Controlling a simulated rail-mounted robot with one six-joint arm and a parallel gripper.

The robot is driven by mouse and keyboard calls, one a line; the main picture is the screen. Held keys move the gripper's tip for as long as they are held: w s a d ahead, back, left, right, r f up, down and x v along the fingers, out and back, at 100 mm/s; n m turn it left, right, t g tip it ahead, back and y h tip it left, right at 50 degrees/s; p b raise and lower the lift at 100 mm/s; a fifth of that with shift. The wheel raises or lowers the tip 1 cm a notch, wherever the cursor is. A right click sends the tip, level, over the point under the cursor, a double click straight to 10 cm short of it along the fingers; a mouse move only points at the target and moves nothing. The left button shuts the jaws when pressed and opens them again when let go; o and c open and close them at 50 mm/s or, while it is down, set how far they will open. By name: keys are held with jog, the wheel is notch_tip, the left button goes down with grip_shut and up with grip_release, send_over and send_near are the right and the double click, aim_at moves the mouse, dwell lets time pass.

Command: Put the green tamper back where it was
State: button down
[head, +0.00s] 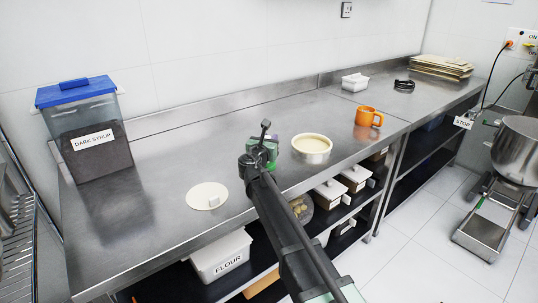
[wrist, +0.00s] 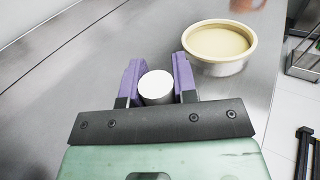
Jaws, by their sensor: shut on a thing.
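My gripper (wrist: 155,85) has its two purple fingers closed on a cylinder with a round, pale grey top (wrist: 156,86), which I take to be the tamper. Its sides are mostly hidden by the fingers, and no green shows on it in the wrist view. In the head view my gripper (head: 270,150) is over the steel counter, just left of a cream-filled round pan, partly hidden behind my dark arm. I cannot tell whether the held thing touches the counter.
The round pan (head: 312,149) stands close to the right of my gripper. A white disc with a knob (head: 207,196) lies at the left front. A blue-lidded syrup bin (head: 90,130), an orange mug (head: 368,117) and a white tub (head: 355,82) also stand on the counter (head: 150,190).

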notch_tip(320, 180, down, 3)
jog(key=shift+r+b, duration=0.15)
jog(key=shift+b, duration=0.25)
jog(key=shift+r+p, duration=0.3)
jog(key=shift+r, duration=0.05)
jog(key=shift+f, duration=0.25)
jog(key=c, duration=0.9)
grip_release()
jog(key=shift+r, duration=0.1)
